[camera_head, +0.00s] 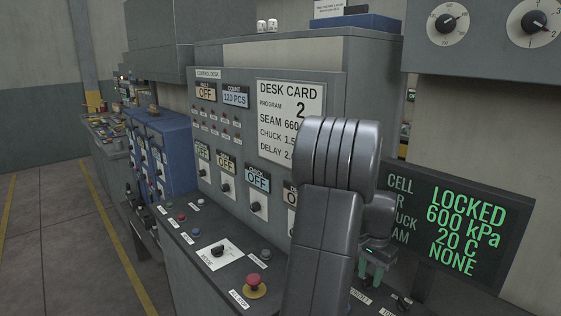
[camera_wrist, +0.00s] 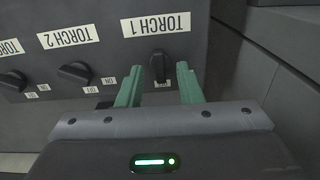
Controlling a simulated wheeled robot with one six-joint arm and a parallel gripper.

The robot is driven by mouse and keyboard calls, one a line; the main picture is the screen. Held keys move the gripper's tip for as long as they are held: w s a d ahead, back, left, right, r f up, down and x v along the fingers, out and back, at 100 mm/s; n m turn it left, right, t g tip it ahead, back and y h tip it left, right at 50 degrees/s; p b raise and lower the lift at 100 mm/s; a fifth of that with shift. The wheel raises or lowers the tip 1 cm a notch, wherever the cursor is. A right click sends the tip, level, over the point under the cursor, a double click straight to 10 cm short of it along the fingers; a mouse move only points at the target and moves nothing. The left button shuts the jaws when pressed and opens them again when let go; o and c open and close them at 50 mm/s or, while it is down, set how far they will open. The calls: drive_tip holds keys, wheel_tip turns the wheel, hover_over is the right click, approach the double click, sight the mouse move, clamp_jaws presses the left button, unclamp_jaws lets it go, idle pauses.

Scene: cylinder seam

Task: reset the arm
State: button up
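My arm rises in the front of the head view and hides part of the control desk (camera_head: 335,80). My gripper (camera_wrist: 159,72) has two green fingers, spread apart with a gap between them. The black TORCH 1 knob (camera_wrist: 158,66) shows in that gap in the wrist view, and neither finger visibly touches it. I cannot tell how far the fingertips are from the panel. In the head view the green fingers (camera_head: 371,276) point down at the desk's right part, partly behind my arm.
The TORCH 2 knob (camera_wrist: 75,73) sits left of TORCH 1 in the wrist view. In the head view, a red stop button (camera_head: 255,286) and a MODE knob (camera_head: 217,250) lie on the desk. A display (camera_head: 460,225) reads LOCKED, 600 kPa, 20 C, NONE. Floor is clear at left.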

drive_tip(key=shift+f, duration=0.5)
drive_tip(key=shift+r, duration=0.1)
wheel_tip(320, 180, up, 13)
wheel_tip(320, 180, down, 13)
drive_tip(key=shift+f, duration=0.2)
drive_tip(key=n, duration=0.5)
drive_tip(key=shift+r+n, duration=0.1)
drive_tip(key=shift+n, duration=0.2)
drive_tip(key=n, duration=0.6)
drive_tip(key=shift+r+n, duration=0.3)
drive_tip(key=shift+r, duration=2.75)
